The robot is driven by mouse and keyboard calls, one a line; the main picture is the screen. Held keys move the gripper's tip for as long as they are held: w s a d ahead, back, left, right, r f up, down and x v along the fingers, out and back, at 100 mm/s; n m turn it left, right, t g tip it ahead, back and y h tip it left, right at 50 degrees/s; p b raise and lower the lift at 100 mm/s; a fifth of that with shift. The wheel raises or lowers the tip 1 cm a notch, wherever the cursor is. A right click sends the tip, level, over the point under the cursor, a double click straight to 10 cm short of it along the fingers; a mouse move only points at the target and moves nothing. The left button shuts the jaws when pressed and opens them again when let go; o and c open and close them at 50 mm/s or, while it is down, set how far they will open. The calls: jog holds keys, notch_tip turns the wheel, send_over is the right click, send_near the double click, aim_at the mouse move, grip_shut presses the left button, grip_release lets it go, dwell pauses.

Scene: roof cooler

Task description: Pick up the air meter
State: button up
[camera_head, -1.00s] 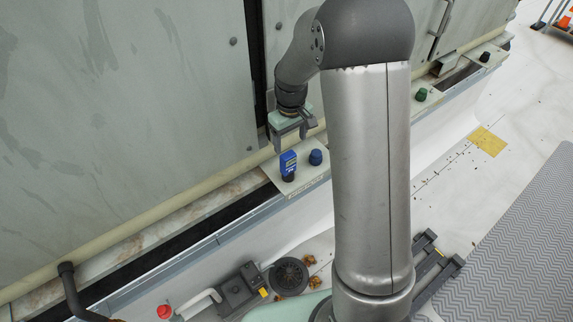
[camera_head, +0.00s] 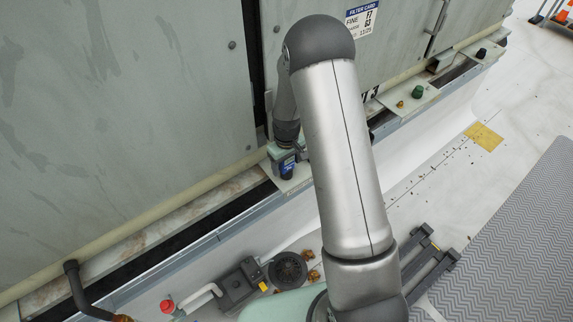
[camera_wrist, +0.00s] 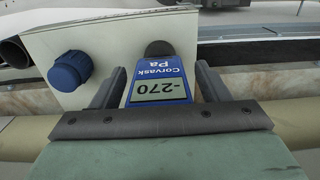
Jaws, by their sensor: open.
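The air meter (camera_wrist: 161,82) is a blue device with a grey display reading -270 and the words "Corvask Pa", upside down in the wrist view. In the head view the air meter (camera_head: 287,166) stands on a small pale ledge plate at the foot of the grey wall. My gripper (camera_wrist: 159,85) is open, with one dark finger on each side of the meter. A narrow gap seems to show at each side; contact cannot be told.
A blue knob (camera_wrist: 70,70) is on the same pale plate (camera_wrist: 115,45), beside the left finger in the wrist view. A pale pipe (camera_head: 150,215) runs along the wall's foot. A green knob (camera_head: 417,92) is farther right. A red-capped part (camera_head: 166,306) lies at bottom left.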

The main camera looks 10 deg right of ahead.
jog(key=c, duration=1.3)
jog(key=shift+r, duration=0.1)
